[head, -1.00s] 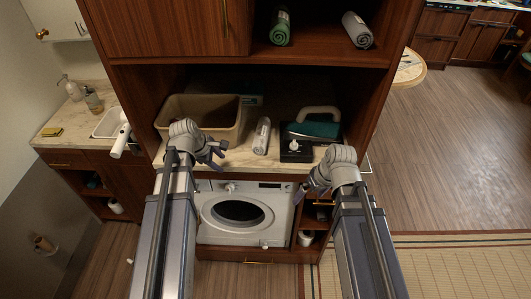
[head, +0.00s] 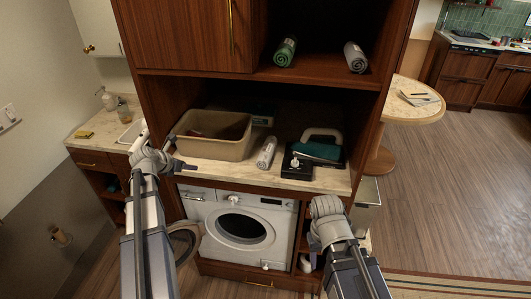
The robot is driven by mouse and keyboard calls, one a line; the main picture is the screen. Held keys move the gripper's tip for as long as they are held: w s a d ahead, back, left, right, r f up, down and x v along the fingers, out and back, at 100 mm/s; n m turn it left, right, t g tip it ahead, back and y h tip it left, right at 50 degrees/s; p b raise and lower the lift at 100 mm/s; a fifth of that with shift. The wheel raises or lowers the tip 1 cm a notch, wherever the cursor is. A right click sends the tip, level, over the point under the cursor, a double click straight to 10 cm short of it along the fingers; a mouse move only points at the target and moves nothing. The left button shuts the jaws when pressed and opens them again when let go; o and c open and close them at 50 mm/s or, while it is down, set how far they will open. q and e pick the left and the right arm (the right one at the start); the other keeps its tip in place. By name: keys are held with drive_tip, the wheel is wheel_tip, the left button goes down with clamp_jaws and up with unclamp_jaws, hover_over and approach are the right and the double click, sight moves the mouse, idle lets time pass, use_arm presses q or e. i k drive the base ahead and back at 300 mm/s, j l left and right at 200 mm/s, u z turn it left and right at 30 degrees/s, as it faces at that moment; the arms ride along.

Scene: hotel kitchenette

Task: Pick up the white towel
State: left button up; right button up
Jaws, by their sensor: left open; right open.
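A rolled white towel (head: 266,152) lies on the counter in the niche, between the beige bin and a black item. A rolled pale grey-white towel (head: 355,57) lies on the shelf above, right of a rolled green towel (head: 286,52). My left gripper (head: 186,166) is open and empty at the counter's front edge, in front of the bin and left of the counter towel. My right gripper (head: 314,243) is open and empty, lower down, in front of the cabinet right of the washer. Neither touches a towel.
The beige bin (head: 213,135) stands on the counter's left. A black box (head: 297,165) and a teal item with a pale handle (head: 320,147) stand on the right. A washing machine (head: 240,225) is below, with a round door (head: 186,241) swung out left.

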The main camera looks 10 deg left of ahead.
sight(263, 162)
drive_tip(key=i+l, duration=0.1)
drive_tip(key=l, duration=0.25)
drive_tip(key=i+l+u, duration=0.1)
drive_tip(key=l, duration=0.2)
drive_tip(key=i+l, duration=0.15)
drive_tip(key=l, duration=0.2)
drive_tip(key=i+l+u, duration=0.1)
drive_tip(key=l, duration=0.25)
drive_tip(key=i+l, duration=0.2)
drive_tip(key=l+u, duration=0.05)
drive_tip(key=l, duration=0.05)
